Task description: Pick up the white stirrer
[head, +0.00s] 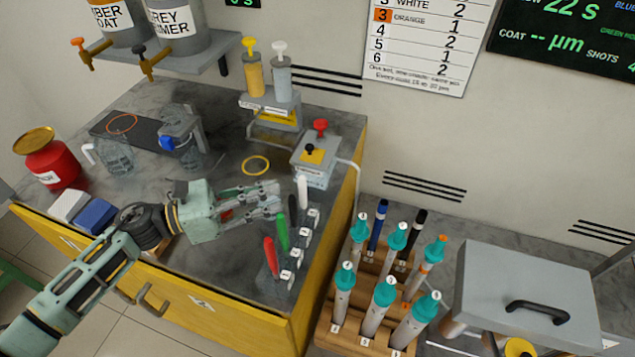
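The white stirrer (302,191) stands upright at the far end of a row with the green stirrer (282,232) and the red stirrer (271,257), near the right edge of the dark bench top. My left gripper (281,198) reaches in from the left, its fingers pointing right at the white stirrer. The fingers are apart, with nothing seen between them. The tips are just left of the white handle and look clear of it, though the depth gap is hard to judge. The lower part of the white stirrer is partly hidden. My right gripper is not in view.
Small numbered tags (305,233) line the bench edge beside the stirrers. A grey switch box (315,160) stands behind them. A wooden rack (372,338) of teal-capped tubes is to the right. A red can (47,160) and glass jugs (115,155) stand at left.

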